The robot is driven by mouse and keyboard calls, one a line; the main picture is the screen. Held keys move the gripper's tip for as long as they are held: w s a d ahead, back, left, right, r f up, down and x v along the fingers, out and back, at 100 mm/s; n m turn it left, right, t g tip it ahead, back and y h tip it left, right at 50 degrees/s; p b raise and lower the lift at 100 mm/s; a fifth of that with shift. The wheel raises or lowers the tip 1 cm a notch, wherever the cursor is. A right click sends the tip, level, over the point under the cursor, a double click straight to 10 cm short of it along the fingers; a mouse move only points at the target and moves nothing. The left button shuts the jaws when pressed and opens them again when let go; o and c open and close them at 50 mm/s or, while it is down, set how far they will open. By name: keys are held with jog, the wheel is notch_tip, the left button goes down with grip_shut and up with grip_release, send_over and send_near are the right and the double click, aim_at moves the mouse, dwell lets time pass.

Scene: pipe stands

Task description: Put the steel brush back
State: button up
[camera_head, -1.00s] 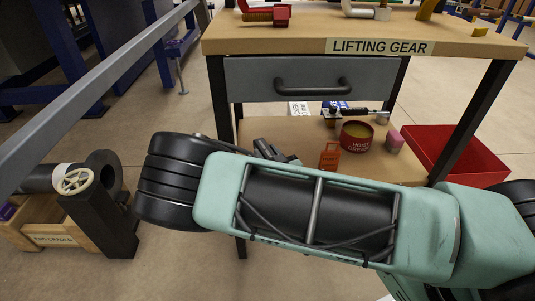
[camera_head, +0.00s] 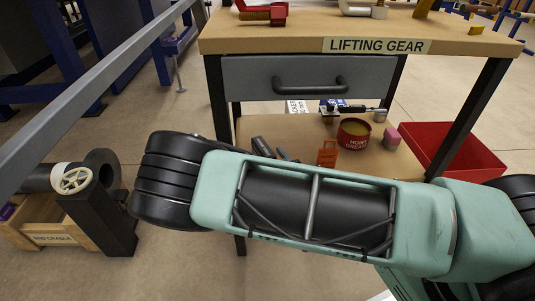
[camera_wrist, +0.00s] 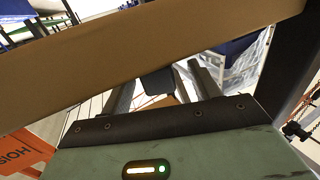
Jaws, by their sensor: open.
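My gripper (camera_head: 273,150) reaches in over the lower shelf (camera_head: 295,130) of the bench, mostly hidden behind my own arm in the head view. In the wrist view, its two dark fingers (camera_wrist: 165,88) stand apart, so it is open. A small dark block (camera_wrist: 157,82) shows between or beyond the fingers, with a tan patch below it. I cannot tell whether this block is part of the steel brush. I cannot pick out the steel brush for certain in either view.
The lower shelf also bears an orange item (camera_head: 327,153), a red grease tin (camera_head: 354,134), a pink block (camera_head: 392,139) and a black-handled tool (camera_head: 350,108). The bench top (camera_head: 300,38) and grey drawer (camera_head: 308,78) are above. A red bin (camera_head: 460,150) stands right.

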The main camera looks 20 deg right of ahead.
jog(key=shift+s+d, duration=0.15)
jog(key=shift+s, duration=1.9)
jog(key=shift+s, duration=0.1)
